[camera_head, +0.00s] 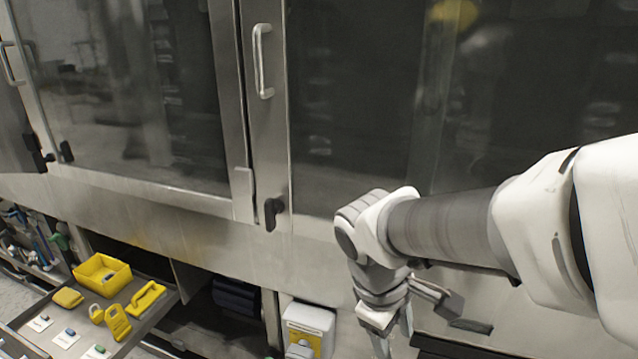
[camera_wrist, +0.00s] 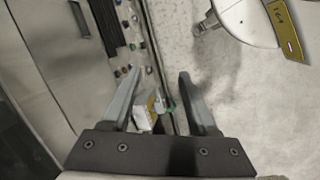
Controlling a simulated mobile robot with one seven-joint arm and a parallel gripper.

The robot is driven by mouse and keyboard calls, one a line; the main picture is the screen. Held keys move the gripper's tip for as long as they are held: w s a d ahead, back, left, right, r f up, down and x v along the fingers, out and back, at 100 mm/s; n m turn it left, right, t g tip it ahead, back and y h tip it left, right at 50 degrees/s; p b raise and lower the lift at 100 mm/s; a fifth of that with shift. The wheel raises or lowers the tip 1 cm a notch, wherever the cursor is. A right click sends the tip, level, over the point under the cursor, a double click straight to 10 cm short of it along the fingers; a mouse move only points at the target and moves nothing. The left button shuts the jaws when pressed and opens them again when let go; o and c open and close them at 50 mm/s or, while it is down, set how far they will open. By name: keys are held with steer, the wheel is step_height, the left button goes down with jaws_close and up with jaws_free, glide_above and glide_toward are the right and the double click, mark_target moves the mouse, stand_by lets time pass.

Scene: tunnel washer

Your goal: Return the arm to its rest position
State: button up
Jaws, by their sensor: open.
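My arm reaches in from the right in the head view and bends downward in front of the washer. My gripper (camera_wrist: 156,97) is open in the wrist view, its two grey fingers spread apart with no object held. In the head view the gripper (camera_head: 396,345) points down near the bottom edge, and its fingertips are partly cut off by the frame. It is to the right of a white and yellow box (camera_head: 308,322) under the washer. I cannot tell how far apart they are.
The washer has large glass doors with a metal handle (camera_head: 262,60) and a steel ledge (camera_head: 160,225). At lower left, a tray (camera_head: 160,312) holds a yellow bin (camera_head: 102,273), padlocks and tags. In the wrist view, pale floor (camera_wrist: 230,90) lies beside a rail with small coloured parts.

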steer(key=s+d+r+m+t+y+p, duration=0.1)
steer(key=r+m+p, duration=0.4)
steer(key=r, duration=0.6)
steer(key=s+d+r+m+t+y+p, duration=0.1)
steer(key=s+r+m+t+y+p, duration=0.1)
steer(key=r+p, duration=0.7)
steer(key=s+r+m+t, duration=0.1)
steer(key=s+m, duration=0.1)
steer(key=shift+s+d+r+m+t, duration=0.25)
steer(key=shift+d+r+m+t, duration=0.05)
steer(key=shift+d+r+m, duration=0.1)
steer(key=shift+f, duration=0.1)
steer(key=shift+c, duration=0.8)
steer(key=shift+a, duration=0.1)
